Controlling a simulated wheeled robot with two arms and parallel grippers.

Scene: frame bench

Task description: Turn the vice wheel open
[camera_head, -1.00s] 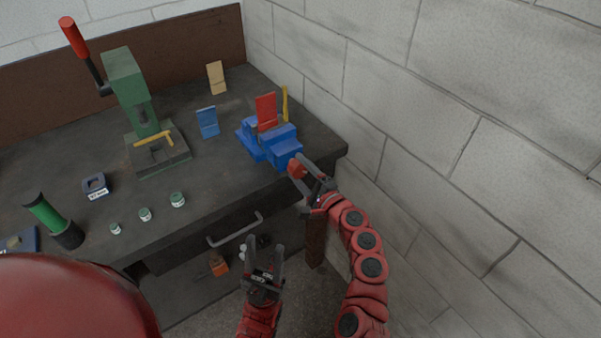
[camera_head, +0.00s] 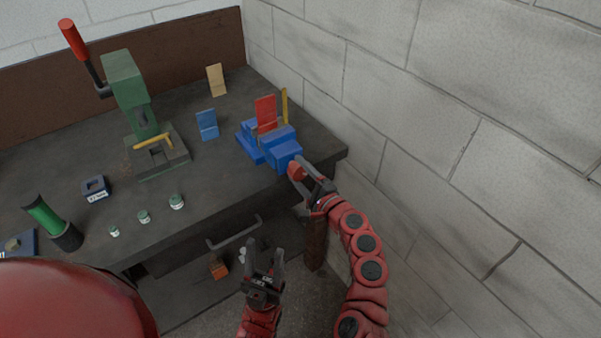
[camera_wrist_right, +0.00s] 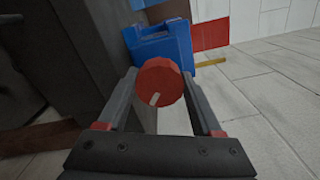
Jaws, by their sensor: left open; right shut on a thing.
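The blue vice (camera_head: 268,146) stands at the right front corner of the bench and also shows in the right wrist view (camera_wrist_right: 160,58). A red plate (camera_head: 266,113) stands upright at its jaws. The vice wheel (camera_wrist_right: 158,82) is a red knob with a pale mark pointing toward the lower left in the right wrist view. My right gripper (camera_head: 306,168) is shut on the wheel, one finger on each side, in front of the vice. My left gripper (camera_head: 265,255) is open and empty, below and in front of the bench drawer.
A green press (camera_head: 126,85) with a red-tipped lever stands at the back left of the bench (camera_head: 90,150). A blue plate (camera_head: 207,124) and a tan plate (camera_head: 216,79) stand left of the vice. Several small jars line the front edge. A block wall (camera_head: 420,120) is close on the right.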

